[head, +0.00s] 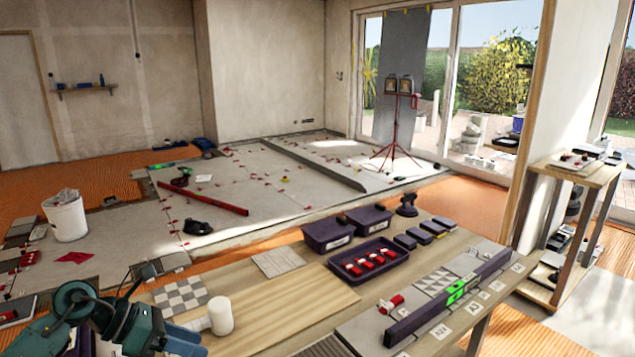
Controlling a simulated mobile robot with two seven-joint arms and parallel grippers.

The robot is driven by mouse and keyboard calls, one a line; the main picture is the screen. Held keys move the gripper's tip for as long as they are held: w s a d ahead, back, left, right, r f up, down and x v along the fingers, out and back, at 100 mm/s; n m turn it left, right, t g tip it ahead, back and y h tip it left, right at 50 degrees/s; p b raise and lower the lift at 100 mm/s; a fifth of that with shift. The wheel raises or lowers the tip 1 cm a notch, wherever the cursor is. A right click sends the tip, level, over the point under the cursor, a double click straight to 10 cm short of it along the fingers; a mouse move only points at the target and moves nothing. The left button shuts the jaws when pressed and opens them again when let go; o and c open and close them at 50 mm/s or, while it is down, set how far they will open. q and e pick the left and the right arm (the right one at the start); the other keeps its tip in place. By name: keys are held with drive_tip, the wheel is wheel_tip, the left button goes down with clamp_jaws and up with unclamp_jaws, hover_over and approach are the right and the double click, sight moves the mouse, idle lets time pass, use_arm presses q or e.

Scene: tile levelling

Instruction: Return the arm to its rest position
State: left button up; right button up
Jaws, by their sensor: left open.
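My left arm comes in at the lower left, with its teal wrist bent low over the near left end of the worktable (245,293). My left gripper (186,338) is open beside a white mallet head (221,315) on the table. I cannot tell whether they touch. I see nothing held between its fingers. My right arm and gripper are not in view.
A checkered tile (180,295), a plain tile (278,262), a purple tray (369,261) of red pieces and two purple bins (328,234) stand on the table. A white bucket (66,216) stands on the floor.

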use_arm(q)
drive_tip(key=s+d+r+n+t+h, duration=0.1)
drive_tip(key=s+d+n+t+h, duration=0.3)
drive_tip(key=d+n+t+h, duration=0.55)
drive_tip(key=s+f+n+g+y, duration=0.1)
drive_tip(key=s+f+n+y, duration=0.7)
drive_tip(key=n, duration=0.8)
drive_tip(key=s+f+n+g+y+p, duration=0.1)
drive_tip(key=s+f+n+y, duration=0.6)
drive_tip(key=n, duration=1)
wheel_tip(320, 180, down, 3)
drive_tip(key=shift+s+d+f+y, duration=0.25)
drive_tip(key=shift+s+y, duration=0.1)
drive_tip(key=shift+y, duration=0.2)
